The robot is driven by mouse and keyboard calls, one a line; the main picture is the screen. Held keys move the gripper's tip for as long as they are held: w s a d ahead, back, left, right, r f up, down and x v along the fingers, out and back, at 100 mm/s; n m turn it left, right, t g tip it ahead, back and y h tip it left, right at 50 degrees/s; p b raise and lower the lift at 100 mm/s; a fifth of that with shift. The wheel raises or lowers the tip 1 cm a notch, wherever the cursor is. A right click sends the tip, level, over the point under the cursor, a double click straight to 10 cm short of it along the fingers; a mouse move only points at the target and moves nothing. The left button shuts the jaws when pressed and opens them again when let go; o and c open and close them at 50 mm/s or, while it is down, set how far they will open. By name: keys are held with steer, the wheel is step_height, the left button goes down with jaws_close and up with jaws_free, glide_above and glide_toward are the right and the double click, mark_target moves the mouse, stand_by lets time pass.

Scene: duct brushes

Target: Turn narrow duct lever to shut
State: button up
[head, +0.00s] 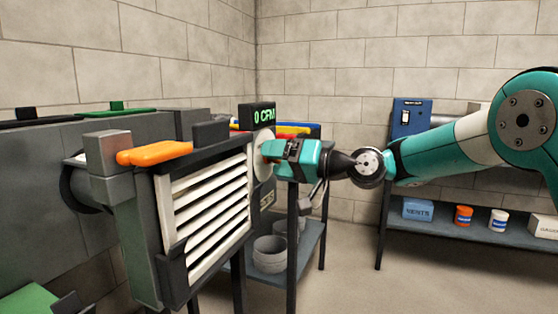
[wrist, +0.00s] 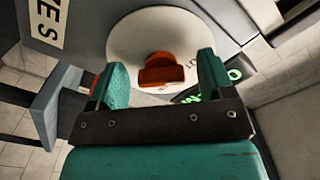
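A round white dial plate (wrist: 125,45) with a red-brown lever (wrist: 163,70) at its middle fills the centre of the wrist view. The plate's edge also shows in the head view (head: 263,146), with the lever mostly hidden by my gripper. My gripper (wrist: 162,66) is open, with one teal finger on each side of the lever and gaps visible on both sides. In the head view my gripper (head: 270,151) is right at the plate. Small lettering on the plate is partly covered and unreadable.
An orange handle (head: 154,153) sits on top of the white louvred grille (head: 207,205) at left. A display (head: 262,116) reads 0 CFM. A shelf with grey buckets (head: 270,255) stands below. A back shelf (head: 460,228) holds boxes and jars. The floor at right is clear.

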steer(key=b+v, duration=0.2)
steer(key=v, duration=1.5)
steer(key=shift+d+b, duration=0.2)
steer(key=shift+b, duration=0.15)
steer(key=shift+s, duration=0.1)
